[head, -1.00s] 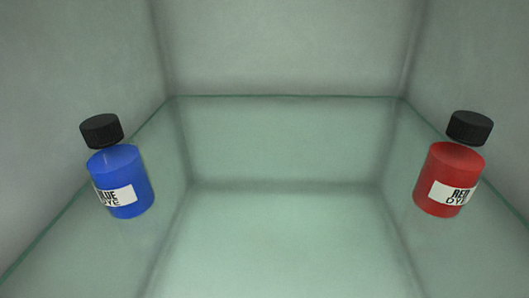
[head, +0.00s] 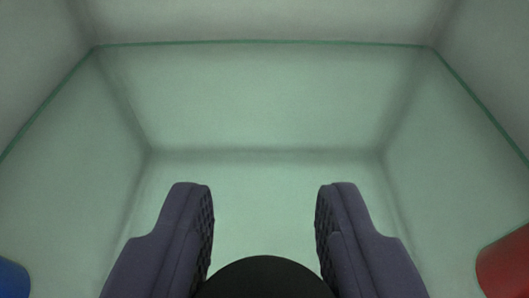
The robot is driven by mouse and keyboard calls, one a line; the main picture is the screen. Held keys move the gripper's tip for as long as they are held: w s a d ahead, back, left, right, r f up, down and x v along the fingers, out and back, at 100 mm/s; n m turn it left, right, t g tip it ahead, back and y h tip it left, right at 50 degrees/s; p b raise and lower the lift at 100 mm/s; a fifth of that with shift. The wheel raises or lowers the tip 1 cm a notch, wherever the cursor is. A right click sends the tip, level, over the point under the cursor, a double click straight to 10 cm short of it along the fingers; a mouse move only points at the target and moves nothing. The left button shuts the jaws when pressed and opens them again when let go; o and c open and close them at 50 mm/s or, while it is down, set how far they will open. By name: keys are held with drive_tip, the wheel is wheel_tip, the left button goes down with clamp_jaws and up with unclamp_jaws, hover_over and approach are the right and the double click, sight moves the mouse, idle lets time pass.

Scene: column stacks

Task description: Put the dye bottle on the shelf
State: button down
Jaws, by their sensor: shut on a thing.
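My gripper (head: 265,192) shows at the bottom middle, two dark ridged fingers on either side of a black round top (head: 265,277). It is shut on this thing, which looks like a capped bottle. Its body and label are hidden below the frame. The glass shelf (head: 265,100) with a green edge spans the view in front of the gripper. A blue dye bottle (head: 12,279) shows only in part at the lower left. A red dye bottle (head: 506,264) shows only in part at the lower right. Both are apart from the fingers.
Pale grey-green walls (head: 265,18) enclose the shelf at the back and on both sides. The middle of the glass between the blue and red bottles looks clear. The bottles flank the gripper at the lower corners.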

drive_tip(key=shift+s+f, duration=0.1)
drive_tip(key=shift+f, duration=0.3)
drive_tip(key=shift+r, duration=0.1)
drive_tip(key=c, duration=0.7)
unclamp_jaws()
drive_tip(key=shift+s, duration=0.1)
drive_tip(key=p+v, duration=0.2)
drive_tip(key=v, duration=0.5)
drive_tip(key=shift+s, duration=0.2)
